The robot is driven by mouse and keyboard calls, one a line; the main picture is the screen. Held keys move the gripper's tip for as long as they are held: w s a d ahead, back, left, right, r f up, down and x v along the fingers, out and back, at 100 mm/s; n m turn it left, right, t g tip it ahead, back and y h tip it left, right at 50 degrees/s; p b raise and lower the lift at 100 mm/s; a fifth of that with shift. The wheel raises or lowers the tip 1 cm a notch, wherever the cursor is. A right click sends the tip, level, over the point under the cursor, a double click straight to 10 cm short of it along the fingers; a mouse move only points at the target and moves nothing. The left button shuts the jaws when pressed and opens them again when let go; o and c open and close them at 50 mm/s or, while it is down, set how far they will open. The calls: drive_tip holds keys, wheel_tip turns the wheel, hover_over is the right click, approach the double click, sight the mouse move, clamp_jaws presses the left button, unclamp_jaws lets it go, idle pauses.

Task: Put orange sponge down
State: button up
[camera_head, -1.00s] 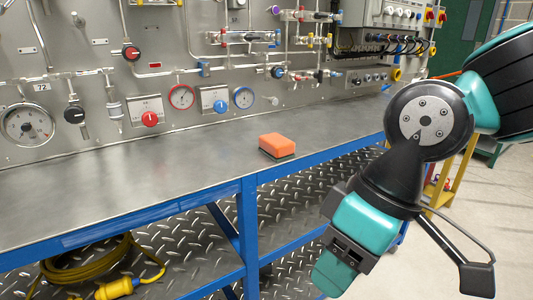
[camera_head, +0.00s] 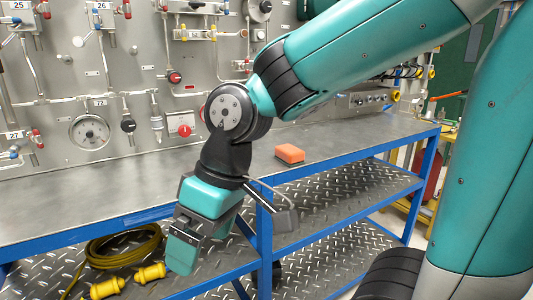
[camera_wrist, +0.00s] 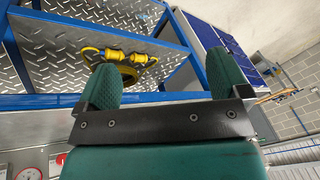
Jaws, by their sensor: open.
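The orange sponge (camera_head: 290,153) lies on the grey metal worktop (camera_head: 340,142) in the head view, near the bench's front edge, with a dark underside. It does not show in the wrist view. My gripper (camera_head: 182,262) hangs in front of the bench, below the worktop's level, to the left of the sponge and well apart from it. In the wrist view my gripper (camera_wrist: 160,85) shows two green fingers spread wide with nothing between them. It is open and empty.
A blue bench frame (camera_head: 345,153) carries diamond-plate shelves below. A yellow cable (camera_head: 120,240) with yellow connectors (camera_wrist: 112,55) lies on a shelf. The gauge panel (camera_head: 95,60) stands behind the worktop. The worktop around the sponge is clear.

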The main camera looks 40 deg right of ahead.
drive_tip(key=w+d+r+m+t+h+p, duration=0.1)
drive_tip(key=w+d+r+m+p, duration=0.15)
drive_tip(key=w+d, duration=0.35)
drive_tip(key=w+d+r+m+t+p, duration=0.1)
drive_tip(key=w+d+r+p, duration=0.1)
drive_tip(key=w+d+r, duration=0.3)
wheel_tip(320, 180, up, 3)
drive_tip(key=m+t+h+p, duration=0.1)
drive_tip(key=m+h+p, duration=0.3)
drive_tip(key=m+p, duration=0.1)
hover_over(290, 149)
drive_tip(key=s+a, duration=0.3)
drive_tip(key=s, duration=0.3)
drive_tip(key=shift+n, duration=0.25)
drive_tip(key=x, duration=0.4)
drive_tip(key=p+x, duration=0.1)
drive_tip(key=x, duration=0.2)
drive_tip(key=d+p+x, duration=0.1)
drive_tip(key=x, duration=0.3)
drive_tip(key=shift+d+f, duration=0.1)
drive_tip(key=shift+f, duration=0.2)
drive_tip(key=shift+w+d+p+x, duration=0.15)
drive_tip(key=shift+p+x, duration=0.35)
drive_tip(key=shift+x, duration=0.9)
drive_tip(key=shift+w+d+p+x, duration=0.15)
drive_tip(key=shift+p+x, duration=0.35)
drive_tip(key=shift+x, duration=0.9)
drive_tip(key=shift+r, duration=0.15)
drive_tip(key=c, duration=1.1)
